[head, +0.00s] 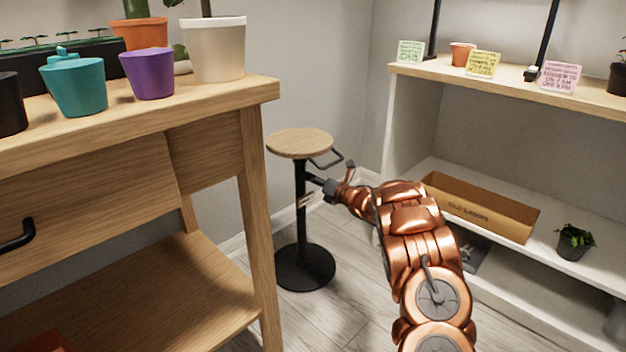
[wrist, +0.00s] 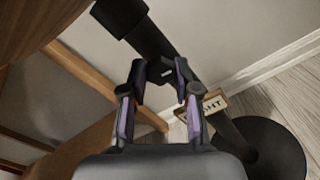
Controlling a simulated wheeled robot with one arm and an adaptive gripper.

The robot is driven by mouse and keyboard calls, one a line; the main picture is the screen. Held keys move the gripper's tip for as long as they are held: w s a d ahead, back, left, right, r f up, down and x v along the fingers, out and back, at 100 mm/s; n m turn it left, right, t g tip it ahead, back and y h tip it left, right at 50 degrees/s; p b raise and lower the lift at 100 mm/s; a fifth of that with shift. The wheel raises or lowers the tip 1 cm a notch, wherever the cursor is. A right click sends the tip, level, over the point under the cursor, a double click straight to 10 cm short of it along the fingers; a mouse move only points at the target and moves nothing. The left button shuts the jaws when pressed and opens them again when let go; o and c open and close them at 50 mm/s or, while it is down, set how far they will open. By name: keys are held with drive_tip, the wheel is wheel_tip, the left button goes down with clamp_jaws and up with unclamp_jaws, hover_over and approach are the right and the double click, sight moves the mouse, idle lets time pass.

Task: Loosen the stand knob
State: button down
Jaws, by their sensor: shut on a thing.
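The stand has a round wooden top (head: 300,142), a black post (head: 301,220) and a round black base (head: 305,268). The post and base (wrist: 275,150) also show in the wrist view. The dark stand knob (wrist: 160,70) sticks out from the side of the post, between my fingertips. My gripper (head: 328,188) reaches the post from the right in the head view. In the wrist view, my gripper (wrist: 160,84) is shut on the knob, one finger on each side. A small label (wrist: 212,104), partly hidden, is on the post below the knob.
A wooden table (head: 262,90) with several pots stands at the left, its leg near the stand. A white shelf (head: 405,115) with a cardboard box (head: 480,212) and a plant (head: 575,240) is at the right.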

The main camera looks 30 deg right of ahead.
drive_tip(key=shift+a, duration=0.1)
drive_tip(key=c, duration=0.8)
unclamp_jaws()
drive_tip(key=shift+c, duration=0.2)
drive_tip(key=v, duration=1.2)
